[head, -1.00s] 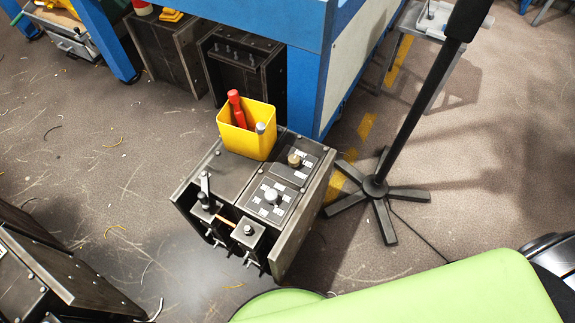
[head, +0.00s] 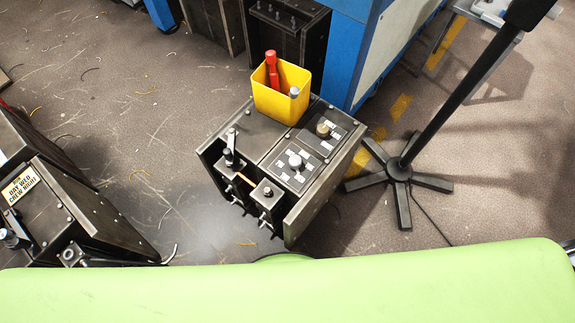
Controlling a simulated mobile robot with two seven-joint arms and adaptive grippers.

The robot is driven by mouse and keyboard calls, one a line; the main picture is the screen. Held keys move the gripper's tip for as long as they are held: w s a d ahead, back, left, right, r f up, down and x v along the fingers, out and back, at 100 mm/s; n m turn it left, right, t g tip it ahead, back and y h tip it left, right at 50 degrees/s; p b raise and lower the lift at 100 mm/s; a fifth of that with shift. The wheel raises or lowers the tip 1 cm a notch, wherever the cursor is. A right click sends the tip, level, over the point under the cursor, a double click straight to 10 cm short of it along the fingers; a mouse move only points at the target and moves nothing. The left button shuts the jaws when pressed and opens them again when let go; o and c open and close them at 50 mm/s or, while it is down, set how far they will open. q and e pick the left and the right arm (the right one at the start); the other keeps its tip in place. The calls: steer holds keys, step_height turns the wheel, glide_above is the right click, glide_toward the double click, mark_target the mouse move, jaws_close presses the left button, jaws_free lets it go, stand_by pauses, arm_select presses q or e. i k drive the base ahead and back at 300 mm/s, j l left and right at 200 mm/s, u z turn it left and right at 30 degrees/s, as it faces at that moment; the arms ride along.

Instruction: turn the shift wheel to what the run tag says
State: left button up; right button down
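A dark metal box (head: 255,137) stands on the floor in the middle. Its top carries two round dials with small white labels around them: a pale grey knob (head: 295,161) nearer me and a brass-coloured knob (head: 323,129) behind it. The labels are too small to read, so I cannot tell which is the shift wheel. A cream tag (head: 20,186) with black print lies on another dark box (head: 75,215) at the left. It seems to read "DAY WED" and "CREW NIGHT". Neither gripper is in view.
A yellow bin (head: 282,98) holding a red-handled tool (head: 272,72) stands on the middle box's back. A black pole on a star-shaped foot (head: 398,172) stands to its right. A blue bench (head: 350,50) is behind. Floor between the two boxes is clear.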

mark_target(322, 131)
steer(key=l+z, duration=0.2)
steer(key=l, duration=0.45)
steer(key=l+z, duration=0.2)
steer(key=l, duration=0.4)
steer(key=i, duration=0.05)
